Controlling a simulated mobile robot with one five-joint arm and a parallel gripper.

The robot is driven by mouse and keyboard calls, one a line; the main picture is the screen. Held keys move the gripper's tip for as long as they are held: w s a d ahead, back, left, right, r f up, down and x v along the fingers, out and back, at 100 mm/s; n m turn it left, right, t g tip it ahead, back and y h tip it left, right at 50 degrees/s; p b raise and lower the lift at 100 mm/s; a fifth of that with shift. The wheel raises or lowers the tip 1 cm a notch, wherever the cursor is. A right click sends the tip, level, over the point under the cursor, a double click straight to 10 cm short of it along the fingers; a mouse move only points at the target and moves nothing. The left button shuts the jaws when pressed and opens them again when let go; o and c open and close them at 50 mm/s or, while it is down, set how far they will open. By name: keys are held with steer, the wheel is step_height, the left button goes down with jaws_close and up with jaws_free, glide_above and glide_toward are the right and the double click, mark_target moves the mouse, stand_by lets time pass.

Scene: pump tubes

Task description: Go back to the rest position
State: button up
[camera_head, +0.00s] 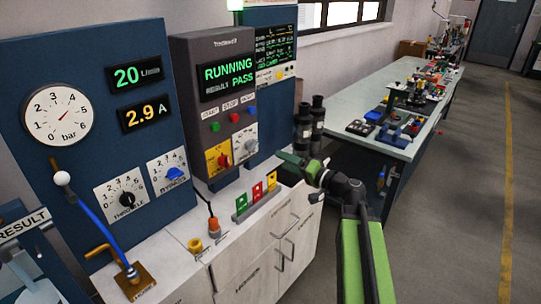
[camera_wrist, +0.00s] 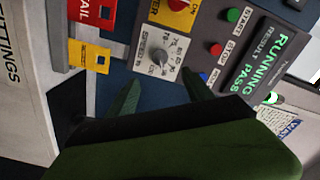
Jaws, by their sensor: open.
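My gripper (camera_head: 284,165) is raised in front of the right part of the control panels, above the white cabinet. It also shows in the wrist view (camera_wrist: 160,94), with its two green fingers spread apart and nothing between them. Beyond the fingers in the wrist view are a grey dial plate (camera_wrist: 162,55) and the black display (camera_wrist: 265,65) reading RUNNING and PASS. The same display (camera_head: 228,78) shows in the head view. The gripper appears apart from the panel, though the exact gap cannot be told.
A card rack (camera_head: 241,217) with red, yellow and green cards stands on the white cabinet (camera_head: 185,228) below my gripper. A long workbench (camera_head: 372,139) with many small items runs to the back right. The floor (camera_head: 455,200) at right is clear.

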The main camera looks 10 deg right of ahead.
steer(key=shift+v, duration=1.2)
steer(key=s+a+f+n+g+h+p, duration=0.2)
steer(key=s+a+f+g, duration=0.1)
steer(key=a+f+g, duration=0.3)
steer(key=s+a+f+n+g+h+p, duration=0.1)
steer(key=s+a+f+n+g+p, duration=0.1)
steer(key=s+a+f+g, duration=0.35)
steer(key=s+d+f+g+h+p, duration=0.1)
steer(key=s+f+g+h+p, duration=0.1)
steer(key=s+f+h, duration=0.3)
steer(key=g+h, duration=0.1)
steer(key=h, duration=0.1)
steer(key=shift+s+d+f+n+h, duration=0.25)
steer(key=shift+s+f+n+h, duration=0.05)
steer(key=shift+s+f+n, duration=0.1)
stand_by(2.2)
